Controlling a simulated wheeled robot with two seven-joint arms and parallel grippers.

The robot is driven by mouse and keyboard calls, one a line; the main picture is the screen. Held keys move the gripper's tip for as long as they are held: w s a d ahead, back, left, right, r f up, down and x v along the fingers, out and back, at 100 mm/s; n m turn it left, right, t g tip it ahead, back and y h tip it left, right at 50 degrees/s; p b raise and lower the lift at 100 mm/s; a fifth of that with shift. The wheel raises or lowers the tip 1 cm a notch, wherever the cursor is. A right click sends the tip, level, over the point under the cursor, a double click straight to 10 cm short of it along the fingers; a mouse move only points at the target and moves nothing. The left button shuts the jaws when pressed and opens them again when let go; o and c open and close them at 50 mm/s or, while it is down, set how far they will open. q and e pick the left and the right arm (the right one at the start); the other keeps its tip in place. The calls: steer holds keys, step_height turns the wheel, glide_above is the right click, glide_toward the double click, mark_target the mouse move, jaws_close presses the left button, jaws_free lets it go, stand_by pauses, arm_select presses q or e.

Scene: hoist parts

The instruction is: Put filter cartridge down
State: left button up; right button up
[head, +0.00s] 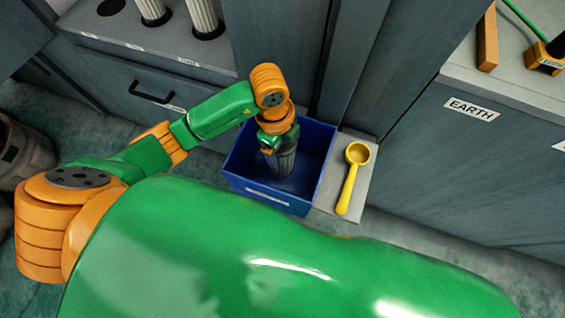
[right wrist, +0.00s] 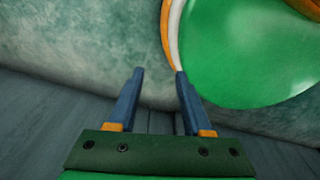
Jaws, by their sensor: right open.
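The filter cartridge (head: 286,163) is a dark grey, ribbed cylinder inside the blue bin (head: 233,183). My left gripper (head: 270,148) reaches down into the bin from above, with the cartridge's upper end in its grip. The left fingertips are largely hidden, and I cannot tell whether the cartridge's lower end touches the bin floor. My right gripper (right wrist: 160,76) is open and empty in the right wrist view, over bare floor and a green rounded surface. It is not visible in the head view.
A yellow scoop (head: 351,180) lies on a grey ledge right of the bin. White ribbed cartridges (head: 203,17) stand in holes on the upper-left counter. A cabinet labelled EARTH (head: 472,110) is at right, with a wooden block (head: 487,42) on top.

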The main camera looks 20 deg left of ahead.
arm_select(q)
step_height(320, 180, down, 6)
steer(key=shift+f+b, duration=0.15)
steer(key=shift+b, duration=0.65)
steer(key=shift+f, duration=0.3)
steer(key=o, duration=1.5)
steer(key=r+p, duration=0.1)
steer(key=r, duration=0.3)
steer(key=a+r+p, duration=0.1)
steer(key=r, duration=0.3)
steer(key=r+p, duration=0.1)
steer(key=r, duration=0.3)
steer(key=shift+w+a+r+p, duration=0.15)
steer(key=shift+w+p, duration=0.05)
steer(key=shift+p, duration=0.2)
steer(key=shift+r, duration=0.2)
arm_select(e)
steer(key=shift+s+r, duration=0.1)
steer(key=shift+r, duration=0.7)
steer(key=shift+d, duration=0.1)
